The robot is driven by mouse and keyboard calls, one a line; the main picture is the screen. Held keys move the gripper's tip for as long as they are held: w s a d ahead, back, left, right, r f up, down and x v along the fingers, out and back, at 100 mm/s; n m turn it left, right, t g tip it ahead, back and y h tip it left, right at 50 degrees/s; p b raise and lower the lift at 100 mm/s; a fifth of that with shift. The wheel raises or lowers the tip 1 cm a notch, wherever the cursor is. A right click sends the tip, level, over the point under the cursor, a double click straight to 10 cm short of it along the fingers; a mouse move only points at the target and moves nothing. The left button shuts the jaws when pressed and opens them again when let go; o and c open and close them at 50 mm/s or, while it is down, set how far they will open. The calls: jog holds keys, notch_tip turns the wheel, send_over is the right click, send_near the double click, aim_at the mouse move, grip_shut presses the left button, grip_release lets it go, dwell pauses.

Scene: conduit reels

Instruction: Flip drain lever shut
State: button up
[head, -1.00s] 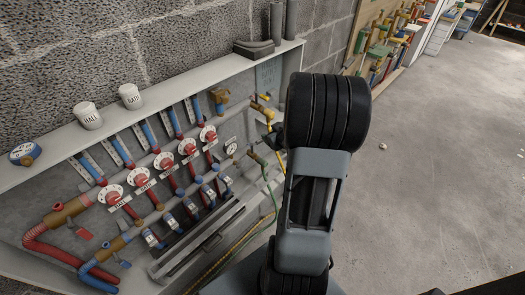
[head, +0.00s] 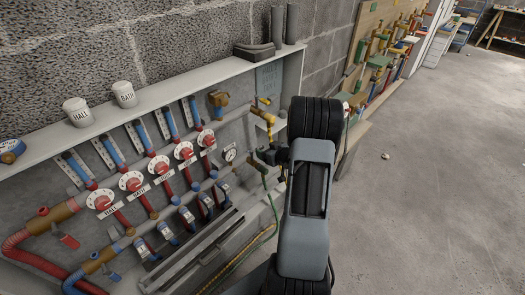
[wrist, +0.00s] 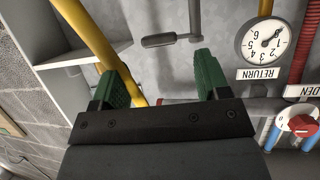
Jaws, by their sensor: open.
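A dark grey lever with a thick grip (wrist: 160,41) lies across the upper middle of the wrist view, beyond my fingers. It looks like the drain lever, though no label on it is readable. My gripper (wrist: 160,78) is open, with green finger pads set apart and nothing between them. The lever stands clear of both fingers in the picture; its depth is hard to judge. A yellow pipe or hose (wrist: 92,40) passes close by the left finger. In the head view my arm hides part of the cabinet's right end, and the lever cannot be made out there.
The return gauge (wrist: 265,40) and a red hose (wrist: 303,45) are right of my gripper. A cabinet wall (wrist: 45,35) is at the left. In the head view, red dials (head: 131,181) line the manifold. Open floor (head: 430,190) lies to the right.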

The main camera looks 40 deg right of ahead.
aim_at(259, 147)
jog(key=shift+x, duration=1.7)
jog(key=c, duration=0.9)
jog(key=shift+w+d+r+n+y+p, duration=0.15)
jog(key=shift+r+n+y+p, duration=0.1)
jog(key=shift+n+y+p, duration=0.35)
jog(key=shift+w+f+n+y+p, duration=0.2)
jog(key=shift+n+y+p, duration=0.1)
jog(key=shift+y+p, duration=0.2)
jog(key=shift+c, duration=0.2)
jog(key=o, duration=0.9)
jog(key=shift+o, duration=0.2)
jog(key=shift+s, duration=0.1)
